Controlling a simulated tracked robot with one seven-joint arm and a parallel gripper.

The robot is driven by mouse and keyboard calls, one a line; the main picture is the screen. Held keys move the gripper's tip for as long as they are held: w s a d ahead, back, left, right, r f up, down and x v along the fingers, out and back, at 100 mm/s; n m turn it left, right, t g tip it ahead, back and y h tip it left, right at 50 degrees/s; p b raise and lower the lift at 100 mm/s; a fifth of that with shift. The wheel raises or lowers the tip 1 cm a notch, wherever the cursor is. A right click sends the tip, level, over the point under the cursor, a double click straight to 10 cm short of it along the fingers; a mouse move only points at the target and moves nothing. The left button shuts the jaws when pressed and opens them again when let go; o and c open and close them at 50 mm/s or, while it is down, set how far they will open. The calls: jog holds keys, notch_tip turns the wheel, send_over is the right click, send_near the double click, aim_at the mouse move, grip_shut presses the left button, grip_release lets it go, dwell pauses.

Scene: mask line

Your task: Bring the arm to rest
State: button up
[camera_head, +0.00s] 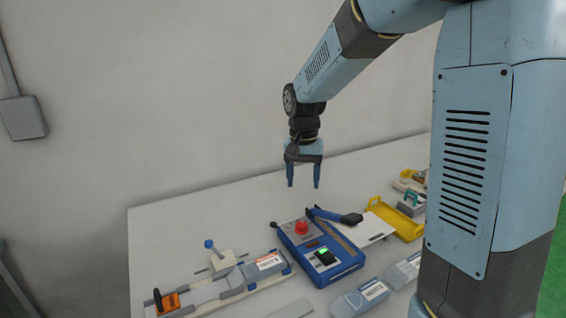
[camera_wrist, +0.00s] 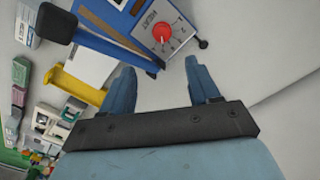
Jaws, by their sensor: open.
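My gripper (camera_head: 303,176) hangs pointing down above the white table, behind the blue machine, in the head view. Its two blue fingers are apart and nothing is between them. The gripper also shows in the wrist view (camera_wrist: 163,88), open and empty. The blue machine (camera_head: 318,254) with a red knob and a lit green spot stands below and in front of the gripper, apart from it. In the wrist view the red knob (camera_wrist: 162,32) is marked HEAT. My arm bends up and over to the right; part of the table is hidden behind my arm and body.
A blue lever with a dark handle (camera_head: 335,215) sticks up from the machine. A yellow tray (camera_head: 408,228) is to its right. A slide fixture (camera_head: 215,285) with an orange block lies at the left. Grey boxes (camera_head: 360,298) lie in front. The back left tabletop (camera_head: 190,210) is clear before the wall.

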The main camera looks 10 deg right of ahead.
jog(key=s+d+r+n+t, duration=0.1)
jog(key=s+d+r, duration=0.4)
jog(key=s, duration=0.6)
jog(key=s+d+r+n+t, duration=0.2)
jog(key=s+d+r+t, duration=0.2)
jog(key=s, duration=0.8)
jog(key=shift+d+r+t, duration=0.3)
jog(key=shift+d+r, duration=0.6)
